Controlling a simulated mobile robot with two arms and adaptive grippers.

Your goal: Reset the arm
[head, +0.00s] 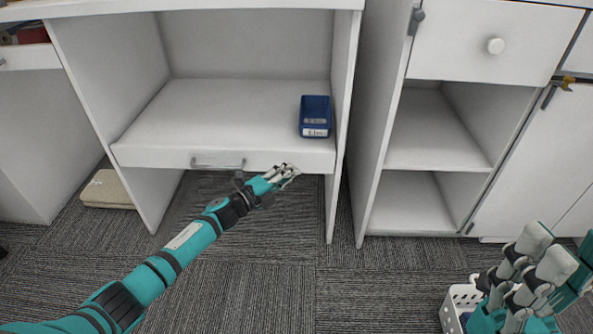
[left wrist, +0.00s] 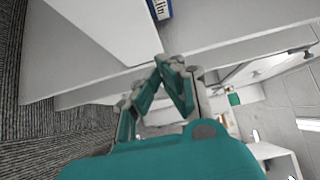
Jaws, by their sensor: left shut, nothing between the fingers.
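My teal left arm reaches in from the lower left in the head view. Its left gripper (head: 288,172) is shut and empty, at the front edge of the white desk shelf (head: 215,115), just right of the grey drawer handle (head: 218,163). In the left wrist view the left gripper's fingers (left wrist: 166,62) meet at the tips with nothing between them. Whether it touches the shelf front I cannot tell. My right gripper (head: 543,256) is at the lower right of the head view, pointing up, above a white basket (head: 452,304); its opening is unclear.
A blue bin (head: 315,115) with a white label stands at the shelf's right side. An open white cabinet (head: 432,130) stands right of the desk. A beige folded item (head: 106,190) lies on the grey carpet (head: 265,285) at the left.

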